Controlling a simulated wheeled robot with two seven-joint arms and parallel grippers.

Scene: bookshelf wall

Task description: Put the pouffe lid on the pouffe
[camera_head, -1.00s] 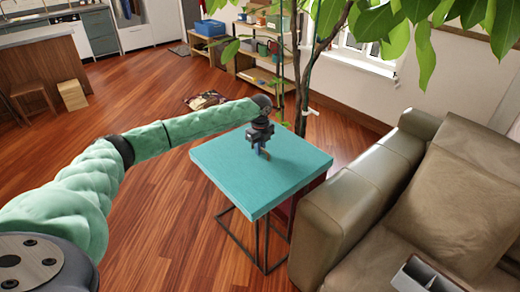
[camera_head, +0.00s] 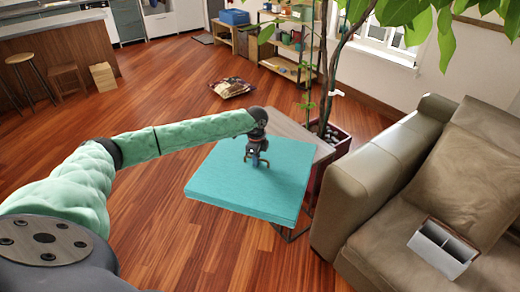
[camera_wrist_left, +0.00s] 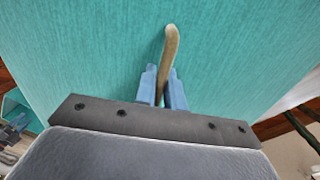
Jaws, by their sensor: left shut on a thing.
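The pouffe lid (camera_head: 250,192) is a flat teal square slab in the middle of the head view. My left gripper (camera_head: 257,162) is above its top, shut on the lid's tan handle. The left wrist view shows the handle (camera_wrist_left: 171,45) between the two blue fingers (camera_wrist_left: 163,88), with the teal lid (camera_wrist_left: 80,50) filling most of the picture. The lid hangs over the near side of a small table, overlapping its top in the picture. I cannot pick out the pouffe for sure; a teal thing (camera_wrist_left: 14,106) shows partly at the left wrist view's edge. My right gripper is out of view.
The small table (camera_head: 300,130) has a greyish wood top and dark thin legs. A potted plant (camera_head: 330,125) stands behind it. A brown sofa (camera_head: 350,195) with a grey two-part box (camera_head: 443,246) stands close on the right. The wooden floor at the left is open.

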